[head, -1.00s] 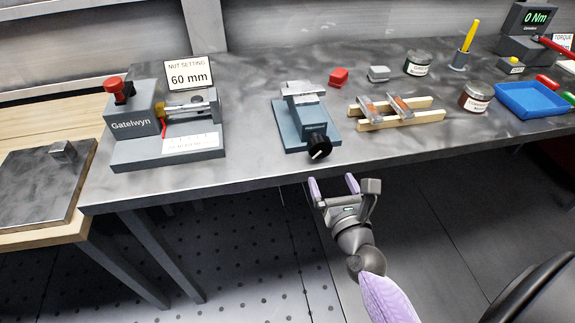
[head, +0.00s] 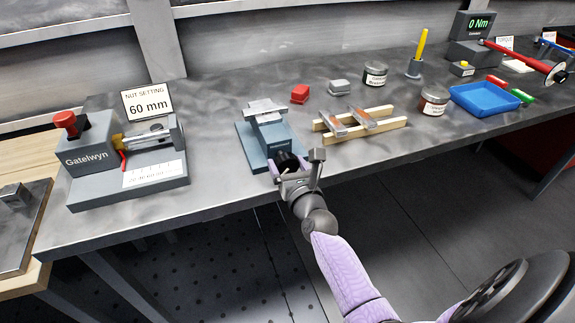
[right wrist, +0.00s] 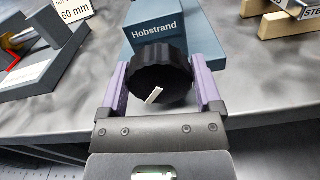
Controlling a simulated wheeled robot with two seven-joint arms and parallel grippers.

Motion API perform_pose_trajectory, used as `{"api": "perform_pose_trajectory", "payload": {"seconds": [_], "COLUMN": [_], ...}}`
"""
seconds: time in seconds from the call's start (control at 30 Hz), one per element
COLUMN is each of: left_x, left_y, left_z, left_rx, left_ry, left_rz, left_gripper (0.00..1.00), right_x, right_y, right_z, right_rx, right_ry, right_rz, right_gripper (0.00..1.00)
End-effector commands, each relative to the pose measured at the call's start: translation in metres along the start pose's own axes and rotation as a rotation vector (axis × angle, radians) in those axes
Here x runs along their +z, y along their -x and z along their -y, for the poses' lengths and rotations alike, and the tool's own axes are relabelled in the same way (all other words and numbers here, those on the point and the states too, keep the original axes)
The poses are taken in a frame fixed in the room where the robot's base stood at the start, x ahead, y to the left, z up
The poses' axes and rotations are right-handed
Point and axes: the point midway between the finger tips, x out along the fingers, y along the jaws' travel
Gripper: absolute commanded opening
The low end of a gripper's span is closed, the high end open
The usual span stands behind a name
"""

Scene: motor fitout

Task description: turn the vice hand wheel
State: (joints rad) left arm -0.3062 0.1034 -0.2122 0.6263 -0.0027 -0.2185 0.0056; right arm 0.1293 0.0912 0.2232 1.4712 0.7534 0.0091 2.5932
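The blue-grey vice (head: 277,140) marked "Hobstrand" stands near the front edge of the bench. Its black, ridged hand wheel (head: 287,161) faces the front and carries a white mark; in the right wrist view the hand wheel (right wrist: 162,75) fills the space between my fingers. My right gripper (head: 289,168) is at the wheel, one purple finger on each side of it. The fingers (right wrist: 163,90) look open around the wheel; firm contact does not show. My left gripper is not in view.
Left of the vice stands the Gatelwyn fixture (head: 125,165) with a "60 mm" sign (head: 148,103). The bench front edge runs just below the wheel.

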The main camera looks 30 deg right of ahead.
Motion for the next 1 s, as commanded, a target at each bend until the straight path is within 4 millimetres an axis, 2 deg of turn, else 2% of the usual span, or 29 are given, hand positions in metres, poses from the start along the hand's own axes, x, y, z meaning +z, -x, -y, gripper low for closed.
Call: {"api": "perform_pose_trajectory", "payload": {"seconds": [0.03, 0.27, 0.63, 1.0], "left_x": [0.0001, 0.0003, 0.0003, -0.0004], "left_y": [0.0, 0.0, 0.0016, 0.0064], "left_z": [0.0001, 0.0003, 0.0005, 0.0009], "left_rx": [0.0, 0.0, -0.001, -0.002], "left_ry": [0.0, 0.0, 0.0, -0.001], "left_rz": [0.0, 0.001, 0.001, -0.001], "left_gripper": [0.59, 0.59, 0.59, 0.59], "right_x": [-0.0001, -0.0003, -0.0003, -0.0006], "right_y": [0.0001, 0.0003, 0.0004, 0.0006], "right_z": [0.0, 0.0, -0.0002, -0.0011], "right_rx": [0.0, 0.0, 0.0, 0.001], "right_ry": [0.0, 0.0, 0.079, 0.39], "right_rz": [0.0, -0.001, -0.001, -0.003], "right_gripper": [0.7, 0.22, 0.22, 0.22]}}
